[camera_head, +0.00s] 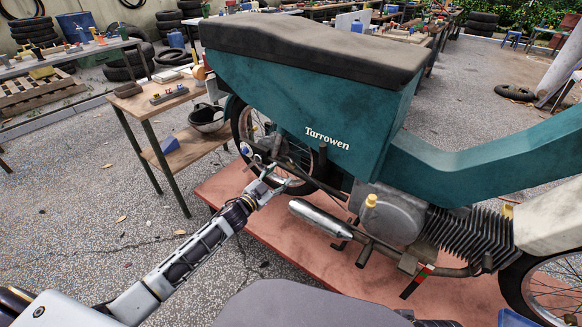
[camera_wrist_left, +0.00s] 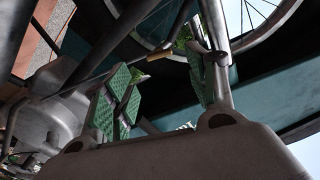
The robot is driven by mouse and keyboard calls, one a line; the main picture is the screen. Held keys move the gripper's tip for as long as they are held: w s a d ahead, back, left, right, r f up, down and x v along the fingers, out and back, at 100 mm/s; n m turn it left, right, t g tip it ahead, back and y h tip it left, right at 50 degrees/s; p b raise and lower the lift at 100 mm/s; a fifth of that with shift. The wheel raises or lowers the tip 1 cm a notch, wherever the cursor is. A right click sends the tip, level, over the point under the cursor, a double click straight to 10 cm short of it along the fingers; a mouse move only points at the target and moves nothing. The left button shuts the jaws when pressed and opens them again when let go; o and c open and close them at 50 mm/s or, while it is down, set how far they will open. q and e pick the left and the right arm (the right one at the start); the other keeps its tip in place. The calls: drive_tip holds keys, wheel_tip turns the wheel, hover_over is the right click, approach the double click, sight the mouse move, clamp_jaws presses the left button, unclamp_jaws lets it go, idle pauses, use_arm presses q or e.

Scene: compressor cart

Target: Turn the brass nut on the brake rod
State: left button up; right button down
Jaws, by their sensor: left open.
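The teal moped (camera_head: 310,110) stands on a red platform (camera_head: 222,187). My left gripper (camera_head: 272,181) is beside its rear wheel, near the hub. In the left wrist view the gripper's green-padded fingers (camera_wrist_left: 160,72) are open. The thin brake rod (camera_wrist_left: 95,80) runs in from the left to a small brass nut (camera_wrist_left: 159,54). The nut appears in the gap between the fingertips, apart from both pads; its depth relative to them is hard to judge. In the head view the nut is too small or hidden to make out. My right gripper is not in view.
The exhaust silencer (camera_head: 320,216) lies just right of the gripper, and the rear wheel (camera_head: 262,135) is behind it. A wooden workbench (camera_head: 150,95) with a dark bowl (camera_head: 206,117) on its lower part stands at the left.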

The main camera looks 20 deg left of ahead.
sight(290, 167)
use_arm(q)
drive_tip(key=shift+w+d, duration=0.25)
drive_tip(key=shift+w, duration=0.4)
drive_tip(key=shift+b+x, duration=0.65)
drive_tip(key=shift+x, duration=2.3)
drive_tip(key=shift+w+d+b, duration=0.2)
drive_tip(key=shift+w+b, duration=0.15)
drive_tip(key=shift+w, duration=0.05)
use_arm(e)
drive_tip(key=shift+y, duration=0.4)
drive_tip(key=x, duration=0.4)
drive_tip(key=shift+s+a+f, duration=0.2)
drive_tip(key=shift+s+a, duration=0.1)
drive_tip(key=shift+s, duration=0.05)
use_arm(q)
drive_tip(key=c, duration=1)
drive_tip(key=shift+c, duration=0.2)
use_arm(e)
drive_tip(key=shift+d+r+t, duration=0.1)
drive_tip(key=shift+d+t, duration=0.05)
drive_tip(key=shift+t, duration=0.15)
